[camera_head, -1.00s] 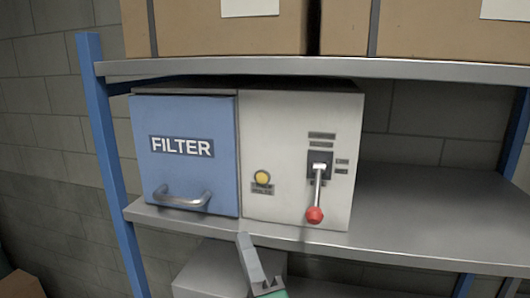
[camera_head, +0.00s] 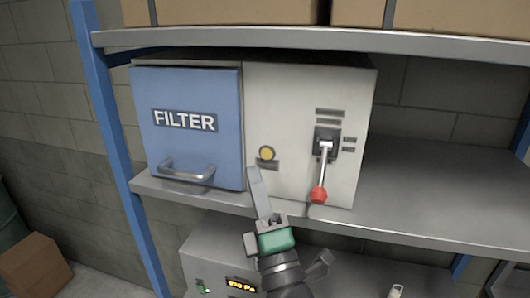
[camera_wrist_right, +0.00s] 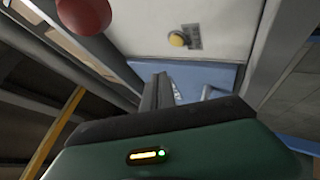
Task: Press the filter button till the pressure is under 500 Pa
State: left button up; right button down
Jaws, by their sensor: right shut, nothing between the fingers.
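The filter box has a blue door (camera_head: 190,125) marked FILTER and a pale panel (camera_head: 285,95). The round yellow button (camera_head: 267,153) sits low on the panel, and it also shows in the right wrist view (camera_wrist_right: 177,40). My right gripper (camera_head: 253,170) is shut and empty, its fingertips just below and left of the button in the head view, seemingly apart from it. A small display (camera_head: 241,285) on the grey unit below the shelf glows orange and seems to read 930 Pa. My left gripper is not in view.
A lever with a red knob (camera_head: 319,195) hangs down right of the button. The door handle (camera_head: 187,172) sticks out at the left. The shelf (camera_head: 430,205) is clear to the right. Cardboard boxes (camera_head: 240,12) stand on the shelf above.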

aim_at(267, 154)
jog(key=w, duration=0.2)
jog(key=w+d, duration=0.1)
jog(key=w, duration=0.1)
jog(key=shift+w+d+b, duration=0.1)
jog(key=shift+w+b, duration=0.05)
jog(key=shift+b, duration=0.2)
jog(key=shift+d, duration=0.25)
jog(key=shift+a, duration=0.15)
dwell(0.4)
dwell(0.9)
jog(key=shift+w+d+b, duration=0.2)
jog(key=shift+b, duration=0.15)
jog(key=shift+w+r, duration=0.1)
